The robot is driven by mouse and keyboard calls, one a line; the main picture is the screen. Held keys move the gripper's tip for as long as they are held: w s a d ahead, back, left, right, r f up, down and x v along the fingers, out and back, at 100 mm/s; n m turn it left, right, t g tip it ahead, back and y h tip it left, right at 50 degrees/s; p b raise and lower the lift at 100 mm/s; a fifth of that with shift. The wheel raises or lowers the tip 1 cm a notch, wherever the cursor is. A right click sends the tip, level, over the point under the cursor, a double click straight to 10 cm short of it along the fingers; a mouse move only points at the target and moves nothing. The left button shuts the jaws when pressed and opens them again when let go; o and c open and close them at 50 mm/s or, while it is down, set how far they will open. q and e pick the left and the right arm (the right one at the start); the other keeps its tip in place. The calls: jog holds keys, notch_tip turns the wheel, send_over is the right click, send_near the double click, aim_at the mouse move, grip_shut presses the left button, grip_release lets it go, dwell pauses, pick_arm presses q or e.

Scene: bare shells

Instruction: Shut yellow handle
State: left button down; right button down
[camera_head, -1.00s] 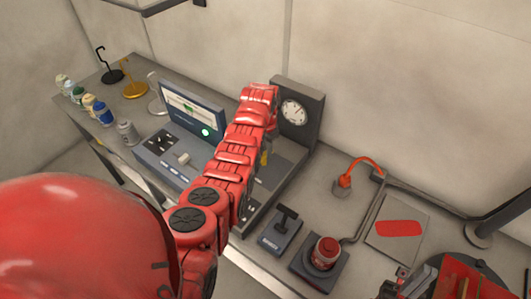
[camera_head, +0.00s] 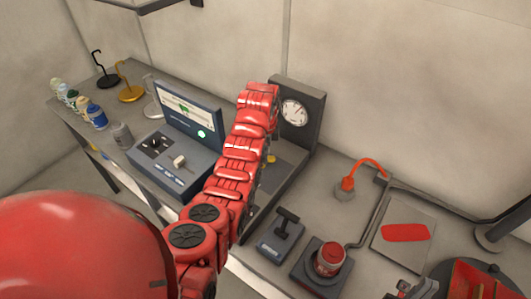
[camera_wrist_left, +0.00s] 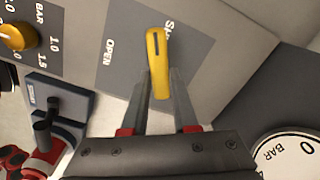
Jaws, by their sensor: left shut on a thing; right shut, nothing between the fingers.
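The yellow handle (camera_wrist_left: 158,62) shows in the left wrist view, on a grey plate (camera_wrist_left: 190,45) marked OPEN on the left. A second word starting with S is partly hidden behind the handle. My left gripper (camera_wrist_left: 160,98) is shut on the handle's lower end, with one finger on each side. In the head view a small yellow patch (camera_head: 271,159) shows beside my left arm, which hides the rest of that area and the gripper. My right gripper cannot be made out.
A dial gauge (camera_head: 294,112) stands behind the arm. A console with a screen (camera_head: 188,110) is to its left. A black T-lever (camera_head: 287,222) and a red button (camera_head: 331,257) are to its right. The wrist view shows a yellow knob (camera_wrist_left: 14,38).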

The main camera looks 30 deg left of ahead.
pick_arm(q)
jog(key=m, duration=0.3)
jog(key=m+p, duration=0.1)
jog(key=m, duration=0.1)
jog(key=shift+s+m, duration=0.3)
jog(key=shift+f, duration=0.1)
dwell(0.3)
jog(key=c, duration=0.7)
grip_release()
